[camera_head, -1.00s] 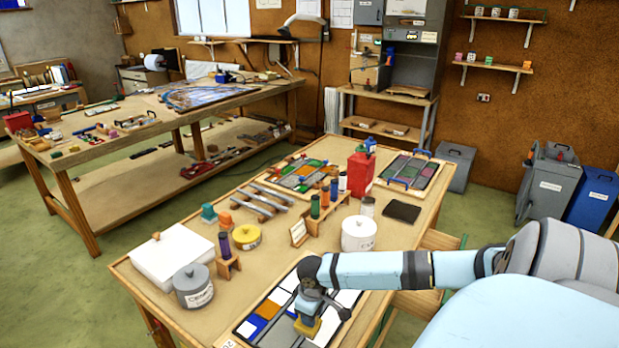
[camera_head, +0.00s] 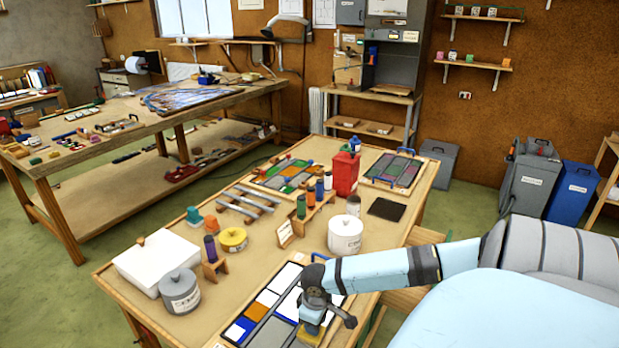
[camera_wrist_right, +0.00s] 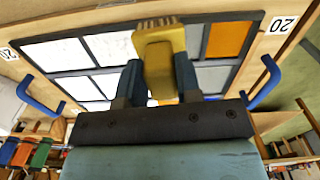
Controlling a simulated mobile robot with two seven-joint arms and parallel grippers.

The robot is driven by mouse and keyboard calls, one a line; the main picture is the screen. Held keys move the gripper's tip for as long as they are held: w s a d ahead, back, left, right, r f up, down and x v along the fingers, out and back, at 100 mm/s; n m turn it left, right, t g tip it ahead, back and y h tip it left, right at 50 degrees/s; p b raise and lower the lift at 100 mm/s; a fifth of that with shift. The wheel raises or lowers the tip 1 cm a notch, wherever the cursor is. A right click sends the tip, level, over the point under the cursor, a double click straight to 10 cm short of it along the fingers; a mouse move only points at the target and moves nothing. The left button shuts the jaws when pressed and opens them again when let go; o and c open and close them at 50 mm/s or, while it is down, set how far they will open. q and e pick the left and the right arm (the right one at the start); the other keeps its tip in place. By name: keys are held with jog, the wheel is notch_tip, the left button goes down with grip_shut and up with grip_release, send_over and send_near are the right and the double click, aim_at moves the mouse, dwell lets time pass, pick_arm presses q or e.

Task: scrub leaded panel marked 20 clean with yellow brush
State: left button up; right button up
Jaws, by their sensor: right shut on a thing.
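The leaded panel marked 20 (camera_head: 262,306) lies flat at the front of the near table, with white, blue and orange panes between dark leads. In the wrist view the panel (camera_wrist_right: 75,72) shows a 20 label at its right corner, blue handles at both ends and an orange pane. My right gripper (camera_wrist_right: 158,88) is shut on the yellow brush (camera_wrist_right: 160,48), which is over the panel's middle. Whether the bristles touch the glass I cannot tell. In the head view my right gripper (camera_head: 312,318) covers the panel's right part. My left gripper is not in view.
A grey lidded pot (camera_head: 180,292) and a white box (camera_head: 158,263) stand left of the panel. A white pot (camera_head: 345,236), a red can (camera_head: 345,174) and small bottles stand behind it. Two other panels (camera_head: 283,177) (camera_head: 397,169) lie at the back of the table.

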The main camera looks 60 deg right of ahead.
jog(key=shift+s, duration=0.4)
jog(key=shift+w+d, duration=0.2)
jog(key=shift+d, duration=1.1)
jog(key=shift+d, duration=1.25)
jog(key=shift+w, duration=0.15)
jog(key=shift+w+a, duration=0.2)
jog(key=shift+w, duration=1.25)
